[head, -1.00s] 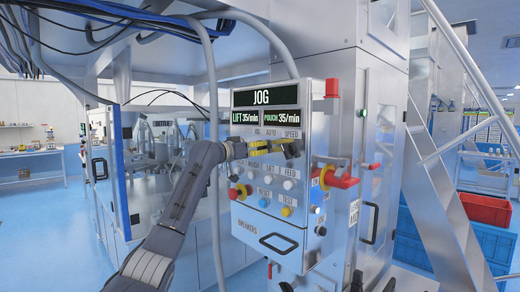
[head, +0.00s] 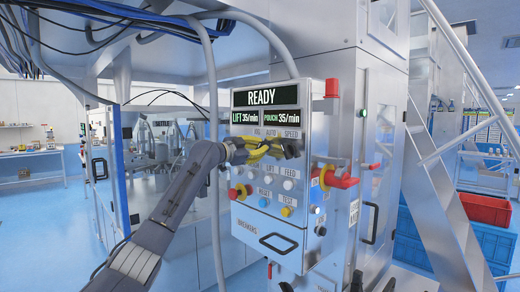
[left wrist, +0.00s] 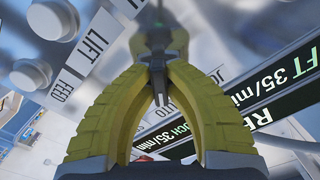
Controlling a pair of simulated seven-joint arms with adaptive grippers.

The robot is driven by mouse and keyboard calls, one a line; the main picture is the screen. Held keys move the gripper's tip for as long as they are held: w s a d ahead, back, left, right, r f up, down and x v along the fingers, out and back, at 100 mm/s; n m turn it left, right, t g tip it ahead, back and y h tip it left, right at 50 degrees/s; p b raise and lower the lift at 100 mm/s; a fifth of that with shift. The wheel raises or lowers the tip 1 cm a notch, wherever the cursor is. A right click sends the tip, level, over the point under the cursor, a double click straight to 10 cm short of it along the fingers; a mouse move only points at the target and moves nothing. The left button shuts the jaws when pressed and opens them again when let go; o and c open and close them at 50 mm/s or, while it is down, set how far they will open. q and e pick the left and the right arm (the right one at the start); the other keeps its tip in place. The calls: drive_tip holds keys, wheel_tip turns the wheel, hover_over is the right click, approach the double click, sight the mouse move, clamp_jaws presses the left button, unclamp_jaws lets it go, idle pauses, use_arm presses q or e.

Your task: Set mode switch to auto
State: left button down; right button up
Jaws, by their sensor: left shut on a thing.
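The grey control panel (head: 255,228) faces me in the head view, and its display (head: 262,97) reads READY. The mode switch sits below the JOG and AUTO labels (head: 271,133); the yellow fingers of my left gripper (head: 268,148) cover it there. In the left wrist view the yellow fingers (left wrist: 158,48) close together at their tips on the mode switch, which is mostly hidden, so its exact angle cannot be read. The left gripper is shut on it. My right gripper is not in view.
A dark speed knob (head: 291,148) is close to the right of the left fingers. Lift and feed buttons (head: 288,184), an emergency stop (head: 234,193) and a large red-handled switch (head: 340,180) are nearby. A metal stair (head: 440,205) stands at right.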

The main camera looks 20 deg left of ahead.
use_arm(q)
drive_tip(key=shift+m, duration=0.4)
drive_tip(key=c, duration=1.4)
unclamp_jaws()
drive_tip(key=shift+w, duration=0.1)
drive_tip(key=v, duration=1.2)
